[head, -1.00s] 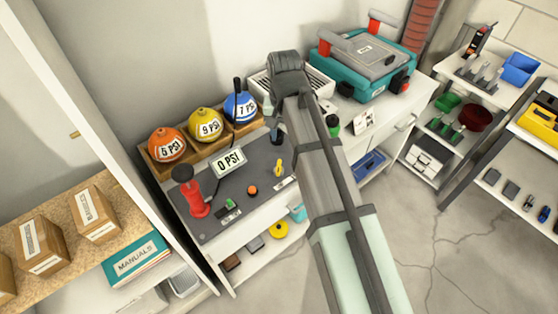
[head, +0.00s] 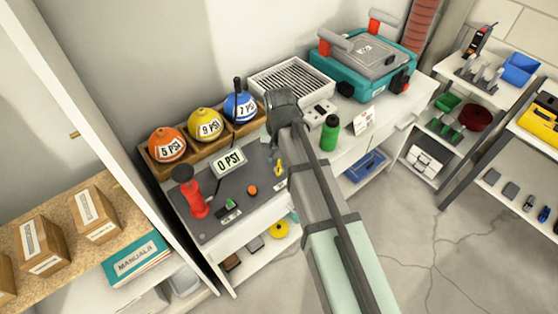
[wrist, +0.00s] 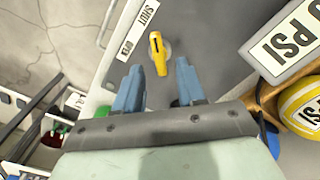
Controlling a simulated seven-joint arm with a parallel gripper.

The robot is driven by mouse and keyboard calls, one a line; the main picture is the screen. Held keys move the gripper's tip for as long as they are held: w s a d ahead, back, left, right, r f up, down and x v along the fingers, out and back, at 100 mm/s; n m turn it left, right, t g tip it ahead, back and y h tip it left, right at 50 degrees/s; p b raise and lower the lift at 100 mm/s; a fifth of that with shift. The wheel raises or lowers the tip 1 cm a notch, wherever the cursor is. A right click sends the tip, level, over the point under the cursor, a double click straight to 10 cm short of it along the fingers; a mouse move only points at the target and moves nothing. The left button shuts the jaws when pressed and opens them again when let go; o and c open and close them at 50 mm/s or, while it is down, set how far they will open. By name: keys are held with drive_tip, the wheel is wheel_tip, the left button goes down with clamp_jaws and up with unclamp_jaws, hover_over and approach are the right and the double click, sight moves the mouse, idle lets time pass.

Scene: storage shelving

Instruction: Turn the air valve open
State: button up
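The air valve is a yellow lever (head: 279,168) on the dark grey panel, right of the 0 PSI display (head: 229,161). In the wrist view the yellow lever (wrist: 158,53) stands just beyond my fingertips, beside a white label (wrist: 138,27) reading SHUT and OPEN. In the head view my arm hides the fingers.
A red pump (head: 190,192), an orange button (head: 252,190) and a green switch (head: 229,204) are on the panel. Orange, yellow and blue PSI balls (head: 205,123) stand behind. A green bottle (head: 330,133) and a teal machine (head: 365,70) are to the right.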

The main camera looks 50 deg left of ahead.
sight(279, 168)
drive_tip(key=shift+f, duration=1.45)
clamp_jaws()
